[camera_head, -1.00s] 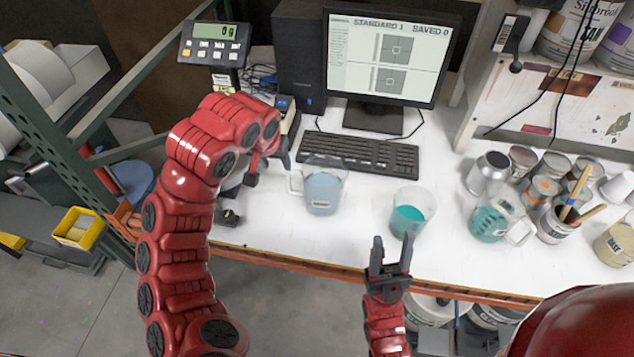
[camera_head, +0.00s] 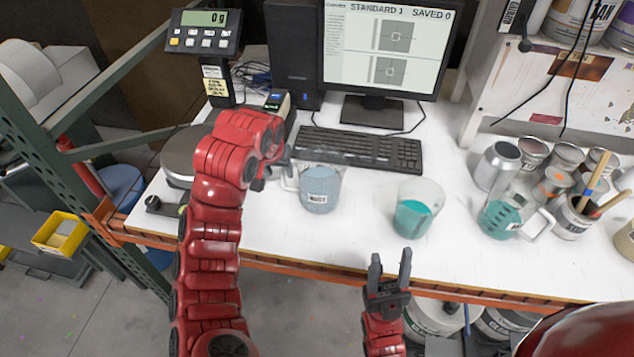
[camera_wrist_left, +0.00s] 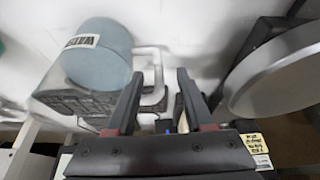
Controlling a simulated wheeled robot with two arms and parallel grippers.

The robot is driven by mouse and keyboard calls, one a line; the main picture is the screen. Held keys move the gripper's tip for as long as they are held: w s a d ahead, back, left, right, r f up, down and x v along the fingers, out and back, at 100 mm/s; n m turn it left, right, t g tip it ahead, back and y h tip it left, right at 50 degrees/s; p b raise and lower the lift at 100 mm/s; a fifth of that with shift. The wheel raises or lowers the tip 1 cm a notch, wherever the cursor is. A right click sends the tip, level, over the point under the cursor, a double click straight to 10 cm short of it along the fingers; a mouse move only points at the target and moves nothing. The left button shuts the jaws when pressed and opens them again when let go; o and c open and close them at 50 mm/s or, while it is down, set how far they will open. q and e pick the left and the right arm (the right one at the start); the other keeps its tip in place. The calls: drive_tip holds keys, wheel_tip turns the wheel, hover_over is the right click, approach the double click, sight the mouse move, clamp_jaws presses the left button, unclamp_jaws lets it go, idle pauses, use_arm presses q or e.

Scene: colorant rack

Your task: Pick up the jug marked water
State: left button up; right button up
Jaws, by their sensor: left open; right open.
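The jug marked water (camera_head: 320,190) is clear with pale blue contents and a white label. It stands upright on the white bench, its handle (camera_head: 290,178) towards the left. My left gripper (camera_head: 274,172) is open just left of the handle, partly hidden by my own arm. In the left wrist view the blue jug (camera_wrist_left: 98,62) shows its label upside down, and its handle appears between the open fingers of my left gripper (camera_wrist_left: 160,74). I cannot tell whether the fingers touch it. My right gripper (camera_head: 390,268) is open and empty at the bench's front edge.
A beaker of teal liquid (camera_head: 412,215) stands right of the jug. Another teal jug (camera_head: 502,218) and several cans stand further right. A keyboard (camera_head: 362,150) lies behind the water jug. A round scale (camera_head: 180,152) is at the left.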

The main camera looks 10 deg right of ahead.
sight(282, 176)
use_arm(q)
drive_tip(key=p+x, duration=0.2)
drive_tip(key=x, duration=0.1)
drive_tip(key=shift+d+f, duration=0.1)
drive_tip(key=shift+w+f, duration=0.2)
drive_tip(key=shift+f, duration=0.3)
clamp_jaws()
idle(0.9)
